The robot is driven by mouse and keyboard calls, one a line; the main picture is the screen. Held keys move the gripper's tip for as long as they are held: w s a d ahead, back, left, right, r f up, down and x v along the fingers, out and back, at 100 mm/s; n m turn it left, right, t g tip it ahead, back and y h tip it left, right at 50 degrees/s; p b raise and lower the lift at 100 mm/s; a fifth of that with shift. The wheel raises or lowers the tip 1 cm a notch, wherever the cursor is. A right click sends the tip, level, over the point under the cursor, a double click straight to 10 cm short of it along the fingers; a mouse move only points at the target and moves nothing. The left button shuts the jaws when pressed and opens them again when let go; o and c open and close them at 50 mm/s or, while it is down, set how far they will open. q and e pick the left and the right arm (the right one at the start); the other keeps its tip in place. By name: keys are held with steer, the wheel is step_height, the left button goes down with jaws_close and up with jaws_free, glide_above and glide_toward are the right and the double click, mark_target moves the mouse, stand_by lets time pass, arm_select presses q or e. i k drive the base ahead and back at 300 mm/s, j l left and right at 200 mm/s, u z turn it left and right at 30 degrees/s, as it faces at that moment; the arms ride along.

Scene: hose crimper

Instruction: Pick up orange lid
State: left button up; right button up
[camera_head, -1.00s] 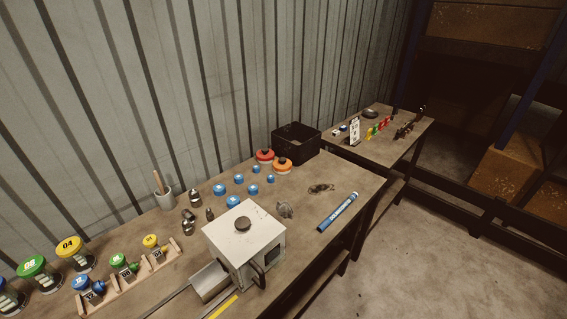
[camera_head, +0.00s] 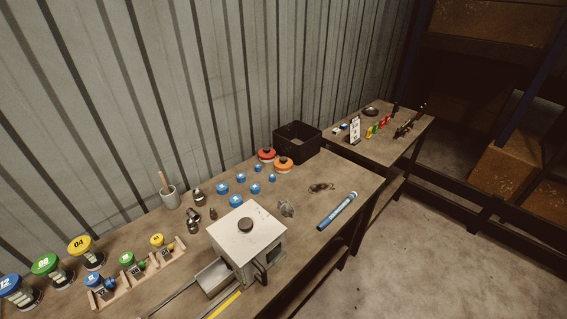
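An orange lid (camera_head: 283,162) with a dark knob sits on the workbench, in front of the black bin. A red lid (camera_head: 266,154) of similar shape sits just behind it to the left. Neither of my grippers shows in the head view, so their state is hidden.
A black bin (camera_head: 297,141) stands at the bench's back right. Several blue caps (camera_head: 240,176) lie left of the lids. A white box machine (camera_head: 246,242) stands in front, with a blue tube (camera_head: 337,210) to its right. A second table (camera_head: 377,150) stands beyond.

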mark_target(282, 164)
steer(key=i+l+z, duration=0.3)
steer(key=l, duration=0.2)
steer(key=i+l+z, duration=0.3)
steer(key=i+l, duration=0.15)
